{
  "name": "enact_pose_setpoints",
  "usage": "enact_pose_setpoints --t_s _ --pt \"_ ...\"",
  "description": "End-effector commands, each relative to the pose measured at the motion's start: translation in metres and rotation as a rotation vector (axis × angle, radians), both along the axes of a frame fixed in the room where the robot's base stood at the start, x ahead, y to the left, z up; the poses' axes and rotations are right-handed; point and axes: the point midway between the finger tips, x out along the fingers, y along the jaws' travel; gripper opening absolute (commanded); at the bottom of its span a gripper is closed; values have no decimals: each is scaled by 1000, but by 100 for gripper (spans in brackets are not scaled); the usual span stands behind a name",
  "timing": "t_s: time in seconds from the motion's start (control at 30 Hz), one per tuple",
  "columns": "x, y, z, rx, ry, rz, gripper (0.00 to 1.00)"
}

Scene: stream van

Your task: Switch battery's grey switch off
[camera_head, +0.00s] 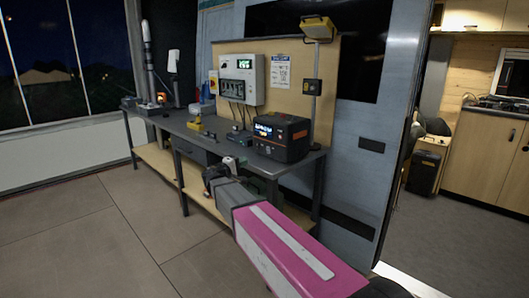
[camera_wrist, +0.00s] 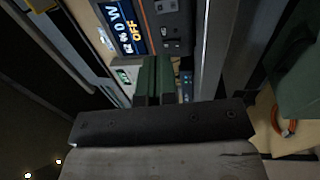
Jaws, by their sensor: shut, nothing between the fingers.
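The battery (camera_head: 281,137) is a black box with an orange stripe and a lit display, standing on the right end of the workbench. In the wrist view its lit display (camera_wrist: 127,27) shows at the top, with "OFF" in orange and what looks like "0 W". A dark panel with small grey controls (camera_wrist: 173,44) lies beside the display; I cannot tell for certain which is the grey switch or how it is set. My gripper (camera_wrist: 155,62) has green fingers, shut and empty, pointing towards that panel. In the head view my gripper (camera_head: 229,164) is in front of the bench, below the battery.
The workbench (camera_head: 185,122) has a lower wooden shelf (camera_head: 155,158). A white meter box (camera_head: 242,79) hangs on the board behind. The floor (camera_head: 90,225) in front is clear. An orange ring (camera_wrist: 286,127) shows at right in the wrist view.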

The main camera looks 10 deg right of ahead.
Motion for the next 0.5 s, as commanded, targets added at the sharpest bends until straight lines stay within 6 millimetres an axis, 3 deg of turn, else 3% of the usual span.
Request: enact_pose_setpoints --t_s 0.23,0.5 --pt "8 -10 1 1 0 -1 0" --pt "36 -48 6 2 1 -3 0"
